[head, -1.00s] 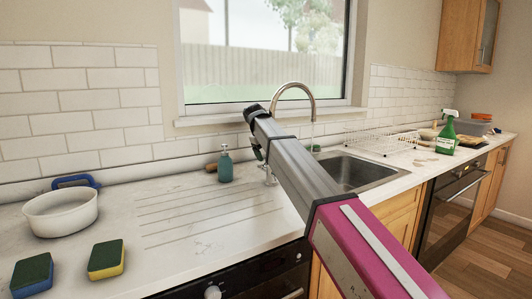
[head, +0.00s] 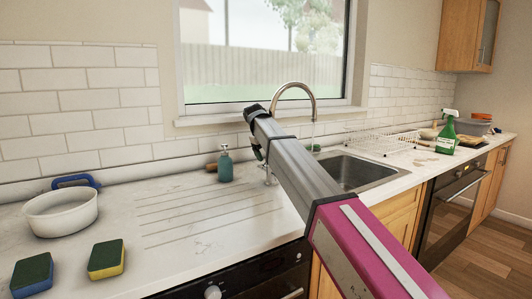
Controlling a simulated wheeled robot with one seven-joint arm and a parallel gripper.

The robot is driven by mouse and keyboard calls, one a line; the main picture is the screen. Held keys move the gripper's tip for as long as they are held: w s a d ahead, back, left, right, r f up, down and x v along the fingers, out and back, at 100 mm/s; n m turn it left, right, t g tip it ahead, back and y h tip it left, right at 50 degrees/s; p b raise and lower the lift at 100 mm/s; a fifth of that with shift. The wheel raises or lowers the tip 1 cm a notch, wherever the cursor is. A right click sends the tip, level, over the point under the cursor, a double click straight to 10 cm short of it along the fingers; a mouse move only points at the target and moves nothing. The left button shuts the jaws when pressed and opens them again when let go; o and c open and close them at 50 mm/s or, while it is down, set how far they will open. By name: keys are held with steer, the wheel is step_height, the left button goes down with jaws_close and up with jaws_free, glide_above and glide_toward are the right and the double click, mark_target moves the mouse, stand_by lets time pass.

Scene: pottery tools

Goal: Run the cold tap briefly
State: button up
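The tap (head: 299,86) is a curved metal spout that arches over the sink at the back of the counter. A thin stream of water (head: 313,134) seems to fall from its spout. Part of a metal tap fitting (head: 271,178) shows low beside my arm; the rest of the tap's base and handles are hidden behind the arm. The sink (head: 362,173) is a metal basin set in the counter. My gripper (head: 258,150) is at the far end of my arm, close to the tap's base. Its fingers are mostly hidden, so contact and opening cannot be told.
A teal soap bottle (head: 225,166) stands left of my gripper. A white bowl (head: 60,212) and two sponges (head: 107,259) (head: 32,275) are at the left. A dish rack (head: 382,140) and green spray bottle (head: 447,134) are at the right. The ribbed draining area (head: 205,215) is clear.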

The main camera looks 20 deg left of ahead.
steer(key=shift+w+d+f, duration=0.1)
steer(key=shift+d+f, duration=0.25)
steer(key=shift+f, duration=0.05)
steer(key=shift+o, duration=0.5)
steer(key=shift+s+a+r, duration=0.35)
steer(key=shift+s+a, duration=0.05)
steer(key=shift+s, duration=0.15)
steer(key=shift+s+a+r, duration=0.2)
steer(key=shift+s+a, duration=0.05)
steer(key=shift+s, duration=0.15)
steer(key=c, duration=0.6)
steer(key=shift+o, duration=0.2)
steer(key=shift+s+a+r, duration=0.15)
steer(key=shift+s+a, duration=0.25)
steer(key=shift+a, duration=0.05)
steer(key=shift+w+a+r, duration=0.1)
steer(key=shift+a+r, duration=0.05)
steer(key=shift+r, duration=0.65)
step_height(320, 180, up, 7)
steer(key=shift+w+f, duration=0.15)
